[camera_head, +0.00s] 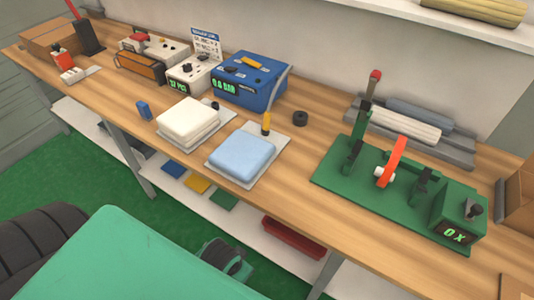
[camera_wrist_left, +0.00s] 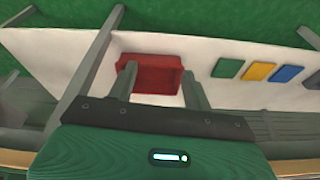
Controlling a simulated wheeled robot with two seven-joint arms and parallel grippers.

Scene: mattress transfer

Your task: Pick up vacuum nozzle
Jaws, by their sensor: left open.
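A small upright tool with a yellow top and dark base (camera_head: 266,123) stands at the back corner of the plate under the light blue pad (camera_head: 243,157) in the head view. It may be the vacuum nozzle, but it is too small to be sure. A cream pad (camera_head: 188,118) lies on another plate to its left. My left gripper (camera_wrist_left: 158,74) is open and empty in the left wrist view, well away from the tool. Its fingers show in front of the red tray (camera_wrist_left: 152,76). My right gripper is not in view.
A blue machine reading BAR (camera_head: 249,80) stands behind the pads. A green fixture (camera_head: 335,176) with upright levers fills the bench's right side. A black ring (camera_head: 300,118) and a small blue block (camera_head: 144,110) lie on the bench (camera_head: 290,195). The red tray (camera_head: 294,237) is on the lower shelf.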

